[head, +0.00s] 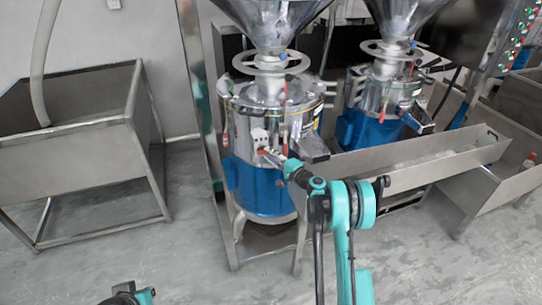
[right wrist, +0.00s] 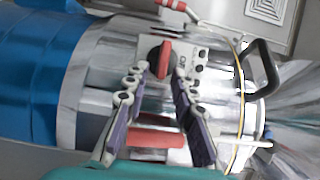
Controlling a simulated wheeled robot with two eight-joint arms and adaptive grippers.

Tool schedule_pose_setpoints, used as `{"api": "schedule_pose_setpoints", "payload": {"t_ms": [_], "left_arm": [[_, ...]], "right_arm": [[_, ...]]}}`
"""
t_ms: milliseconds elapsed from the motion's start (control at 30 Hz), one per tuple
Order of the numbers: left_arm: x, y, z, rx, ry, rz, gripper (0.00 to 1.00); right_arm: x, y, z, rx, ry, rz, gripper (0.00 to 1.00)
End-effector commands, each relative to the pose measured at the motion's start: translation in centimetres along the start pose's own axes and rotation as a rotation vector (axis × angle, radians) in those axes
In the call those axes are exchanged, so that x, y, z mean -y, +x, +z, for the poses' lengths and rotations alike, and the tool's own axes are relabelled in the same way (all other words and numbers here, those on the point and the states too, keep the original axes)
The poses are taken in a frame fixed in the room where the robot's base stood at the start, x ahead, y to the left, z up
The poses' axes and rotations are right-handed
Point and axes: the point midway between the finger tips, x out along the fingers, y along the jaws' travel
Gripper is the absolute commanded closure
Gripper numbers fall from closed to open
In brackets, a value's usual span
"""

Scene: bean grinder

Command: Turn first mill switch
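The first mill (head: 262,190) is the nearer one, with a steel upper drum, a blue base and a hopper on top. Its switch is a red knob (right wrist: 160,60) on a pale panel with small dark buttons (right wrist: 201,56); the panel also shows in the head view (head: 259,135). My right gripper (right wrist: 160,72) is open, its two fingers pointing at the panel. The red knob appears between and just beyond the fingertips; I cannot tell whether they touch it. My left gripper (head: 128,296) is only partly in view at the bottom left, away from the mill.
A second mill (head: 385,100) stands behind to the right. A steel trough (head: 410,165) runs out at the right, close to my right arm. A steel tank on a frame (head: 75,155) stands at the left. A red bar (right wrist: 155,137) lies between my right fingers' lower parts.

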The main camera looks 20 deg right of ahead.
Motion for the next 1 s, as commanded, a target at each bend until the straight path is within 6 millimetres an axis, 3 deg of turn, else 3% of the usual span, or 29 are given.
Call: {"api": "schedule_pose_setpoints", "payload": {"t_ms": [367,467,800,1000], "left_arm": [[0.0,0.0,0.0,0.000,0.000,0.000,1.00],[0.0,0.0,0.0,0.000,0.000,0.000,1.00],[0.0,0.0,0.0,0.000,0.000,0.000,1.00],[0.0,0.0,0.0,0.000,0.000,0.000,1.00]], "right_arm": [[0.1,-0.5,-0.1,-0.001,0.000,0.000,0.69],[0.1,-1.9,-0.1,-0.001,0.000,0.000,0.69],[0.0,-9.2,-0.1,-0.002,0.000,0.000,0.69],[0.0,-11.6,0.0,0.000,0.000,0.000,0.69]]}}
